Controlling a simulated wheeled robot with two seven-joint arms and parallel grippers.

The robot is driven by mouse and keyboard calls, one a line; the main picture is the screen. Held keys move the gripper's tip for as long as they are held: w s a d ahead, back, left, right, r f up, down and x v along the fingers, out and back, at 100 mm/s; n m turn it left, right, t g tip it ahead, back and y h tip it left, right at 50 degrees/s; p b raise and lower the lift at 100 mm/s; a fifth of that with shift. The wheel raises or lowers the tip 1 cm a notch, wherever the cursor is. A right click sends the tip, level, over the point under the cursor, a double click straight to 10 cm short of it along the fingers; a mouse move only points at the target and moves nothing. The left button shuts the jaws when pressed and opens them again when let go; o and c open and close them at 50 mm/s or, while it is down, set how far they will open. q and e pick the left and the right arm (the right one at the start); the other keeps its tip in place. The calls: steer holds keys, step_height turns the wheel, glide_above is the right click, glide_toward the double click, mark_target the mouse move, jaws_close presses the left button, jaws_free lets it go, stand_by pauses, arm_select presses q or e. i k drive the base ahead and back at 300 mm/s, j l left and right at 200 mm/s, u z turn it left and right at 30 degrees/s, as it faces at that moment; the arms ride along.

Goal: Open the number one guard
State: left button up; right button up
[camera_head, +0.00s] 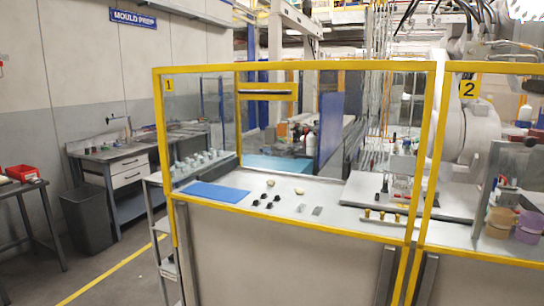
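The number one guard (297,67) is a yellow-framed clear panel in the middle of the head view, with a small "1" label (169,86) at its upper left corner. Through it I see a work table (325,197). A dark horizontal bar (265,92), apparently a handle, shows near the top on a yellow crosspiece; I cannot tell whether it belongs to this guard or one behind. The guard appears down, its lower yellow rail crossing the table's front. The number two guard (500,68) adjoins on the right. Neither gripper is in view.
A blue mat (216,192) and several small parts lie on the table behind the guard. A workbench (133,157), a grey bin (87,218) and a side table (24,187) stand at left. Grey floor with a yellow line (112,273) is open at lower left.

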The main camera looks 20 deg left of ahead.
mark_target(272, 91)
steer(key=i+j, duration=0.15)
steer(key=j, duration=0.2)
steer(key=i+j, duration=0.15)
steer(key=j, duration=0.25)
steer(key=i+j, duration=0.15)
steer(key=j, duration=0.2)
